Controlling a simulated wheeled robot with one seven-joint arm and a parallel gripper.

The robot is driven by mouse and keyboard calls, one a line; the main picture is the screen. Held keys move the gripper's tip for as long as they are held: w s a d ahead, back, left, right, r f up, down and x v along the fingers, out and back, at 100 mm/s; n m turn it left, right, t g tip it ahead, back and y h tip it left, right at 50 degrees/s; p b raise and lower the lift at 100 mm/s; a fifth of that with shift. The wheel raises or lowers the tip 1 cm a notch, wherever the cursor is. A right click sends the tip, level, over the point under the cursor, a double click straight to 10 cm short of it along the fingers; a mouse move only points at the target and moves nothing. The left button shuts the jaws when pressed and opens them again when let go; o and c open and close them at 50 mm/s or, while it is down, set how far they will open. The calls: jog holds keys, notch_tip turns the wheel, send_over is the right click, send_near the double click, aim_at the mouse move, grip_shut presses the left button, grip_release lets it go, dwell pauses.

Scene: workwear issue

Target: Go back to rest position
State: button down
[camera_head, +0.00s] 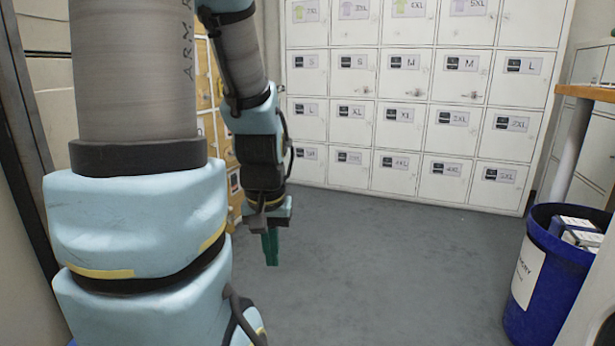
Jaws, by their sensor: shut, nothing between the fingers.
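My gripper (271,248) hangs at the end of my arm, left of the picture's middle. Its green fingers point down and are together, with nothing between them. It is above the grey floor, clear of the lockers and the bin. My arm's large light-blue and grey links fill the left side of the view and hide part of what is behind them.
A wall of white lockers (407,117) with size labels stands at the back. Yellow lockers (203,75) show behind my arm. A blue bin (543,290) holding boxes stands at the right, near a wooden-topped table (590,93). The grey floor (400,270) between is clear.

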notch_tip(320, 180, up, 34)
jog(key=p, duration=3.3)
jog(key=shift+r, duration=0.25)
jog(key=shift+d, duration=0.1)
